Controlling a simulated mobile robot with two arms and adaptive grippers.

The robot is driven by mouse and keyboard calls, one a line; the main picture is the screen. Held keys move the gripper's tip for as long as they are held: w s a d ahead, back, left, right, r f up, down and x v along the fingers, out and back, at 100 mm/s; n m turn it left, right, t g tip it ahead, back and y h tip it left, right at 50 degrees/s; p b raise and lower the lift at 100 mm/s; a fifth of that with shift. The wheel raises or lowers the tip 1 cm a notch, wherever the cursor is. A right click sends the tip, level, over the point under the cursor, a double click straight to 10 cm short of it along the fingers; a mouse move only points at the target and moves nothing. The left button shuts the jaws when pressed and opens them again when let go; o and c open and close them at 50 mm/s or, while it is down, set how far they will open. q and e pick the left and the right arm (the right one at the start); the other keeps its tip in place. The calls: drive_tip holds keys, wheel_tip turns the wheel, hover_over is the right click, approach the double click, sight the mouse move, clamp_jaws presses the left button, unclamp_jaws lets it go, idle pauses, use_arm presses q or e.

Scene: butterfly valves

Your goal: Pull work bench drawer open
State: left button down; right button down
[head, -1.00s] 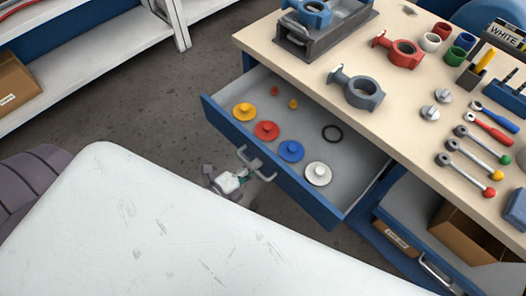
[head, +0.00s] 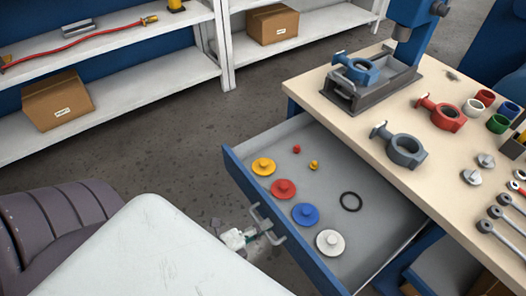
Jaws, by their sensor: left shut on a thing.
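The work bench drawer (head: 236,171) is pulled well out from under the wooden bench top (head: 352,122). Its blue front faces the lower left, with a grey bar handle (head: 266,222) on it. My left gripper (head: 260,234) is at the handle and shut on it; my white body part hides some of the arm. In the drawer lie a yellow disc (head: 263,166), a red disc (head: 283,189), a blue disc (head: 305,214), a white disc (head: 329,242), a black ring (head: 351,202) and small red and yellow knobs. My right gripper is not in view.
On the bench top stand a grey valve body (head: 404,150), a red valve body (head: 447,117), a blue one in a vise (head: 360,68), several coloured rings and wrenches. White shelves (head: 140,85) with cardboard boxes stand at the back left. Bare floor lies between the shelves and bench.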

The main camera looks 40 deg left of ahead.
use_arm(q)
drive_tip(key=c, duration=1.2)
unclamp_jaws()
drive_tip(key=v, duration=1.2)
